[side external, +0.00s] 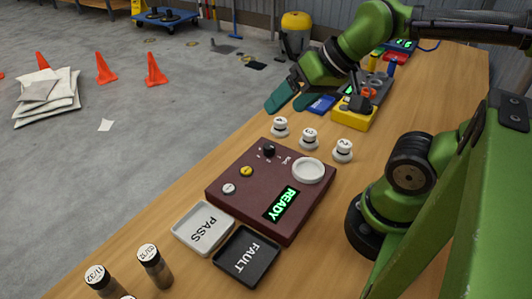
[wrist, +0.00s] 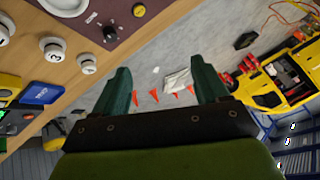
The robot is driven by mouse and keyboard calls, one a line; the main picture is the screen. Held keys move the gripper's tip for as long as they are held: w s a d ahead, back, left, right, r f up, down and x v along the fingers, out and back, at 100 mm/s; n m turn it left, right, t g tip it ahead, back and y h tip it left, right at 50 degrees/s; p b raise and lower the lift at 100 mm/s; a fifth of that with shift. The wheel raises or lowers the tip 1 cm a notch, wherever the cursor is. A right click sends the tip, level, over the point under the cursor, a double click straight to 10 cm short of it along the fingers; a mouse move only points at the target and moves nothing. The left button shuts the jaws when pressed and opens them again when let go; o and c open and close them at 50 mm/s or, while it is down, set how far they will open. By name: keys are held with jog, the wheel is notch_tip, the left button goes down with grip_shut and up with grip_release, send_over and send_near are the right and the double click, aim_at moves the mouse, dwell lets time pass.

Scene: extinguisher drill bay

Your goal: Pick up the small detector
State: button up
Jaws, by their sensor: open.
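Three white round detectors with dark marks on top stand in a row behind the maroon console (side external: 240,205): a left one (side external: 280,127), a middle one (side external: 309,138) and a right one (side external: 342,150). The left one looks slightly smallest, but distance may account for this. In the wrist view they line the upper left, and the one nearest my fingers (wrist: 86,64) looks smallest. My gripper (side external: 290,99) is open and empty, apart from the detectors, above the bench's far left edge. The wrist view shows floor between its green fingers (wrist: 161,72).
The console has a white round pad (side external: 307,170) and a green READY display (side external: 283,203). A white PASS tray (side external: 183,243) and black FAULT tray (side external: 262,277) lie in front. A yellow device (side external: 353,115) and blue box (side external: 321,104) stand behind the detectors.

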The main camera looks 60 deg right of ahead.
jog(key=m+g+h, duration=0.2)
jog(key=m+g, duration=0.1)
jog(key=g, duration=0.4)
send_over(345, 143)
jog(key=f, duration=1.7)
jog(key=shift+s+f, duration=0.1)
jog(key=shift+s, duration=0.2)
jog(key=shift+w+a+f, duration=0.1)
jog(key=shift+w+f, duration=0.05)
jog(key=shift+f, duration=1.3)
jog(key=shift+w+f, duration=0.15)
jog(key=shift+f, duration=1.3)
